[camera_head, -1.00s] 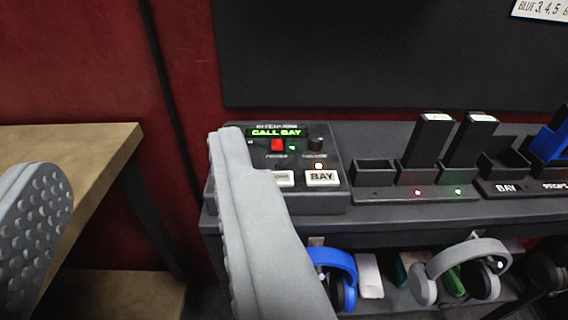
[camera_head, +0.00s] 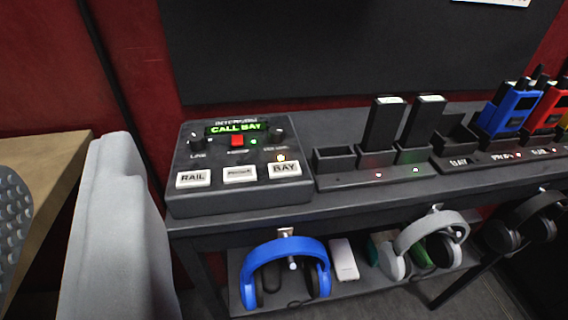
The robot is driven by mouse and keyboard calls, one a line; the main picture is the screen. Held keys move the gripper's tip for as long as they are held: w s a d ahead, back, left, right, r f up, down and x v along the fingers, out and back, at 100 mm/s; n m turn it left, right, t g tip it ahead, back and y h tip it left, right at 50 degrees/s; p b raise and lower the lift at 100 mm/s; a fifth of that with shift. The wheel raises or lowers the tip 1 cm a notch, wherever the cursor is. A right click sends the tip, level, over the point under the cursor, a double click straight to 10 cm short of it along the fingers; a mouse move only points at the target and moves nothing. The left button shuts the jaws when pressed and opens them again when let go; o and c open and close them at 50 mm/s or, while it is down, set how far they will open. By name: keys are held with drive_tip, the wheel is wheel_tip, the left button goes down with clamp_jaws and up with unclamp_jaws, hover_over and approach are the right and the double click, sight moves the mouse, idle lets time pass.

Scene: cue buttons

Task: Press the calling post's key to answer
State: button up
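The intercom box (camera_head: 240,202) sits on the left end of the dark shelf. Its green display (camera_head: 236,127) reads "CALL BAY". Three white keys line its front: the RAIL key (camera_head: 193,179), a middle key (camera_head: 239,174) with a label too small to read surely, and the BAY key (camera_head: 285,170). An orange-white lamp (camera_head: 281,157) glows above the BAY key. A red button (camera_head: 237,141) is below the display. My gripper (camera_head: 62,180) is open and empty, with its fingers wide apart, left of the box in the picture and touching none of its keys.
Right of the box, charging docks hold two black packs (camera_head: 384,124) and a blue radio (camera_head: 509,110). Blue headphones (camera_head: 286,262) and grey headphones (camera_head: 428,240) hang under the shelf. A wooden table (camera_head: 48,150) stands at left. A dark board (camera_head: 340,50) is behind.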

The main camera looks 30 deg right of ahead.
clamp_jaws()
idle(1.4)
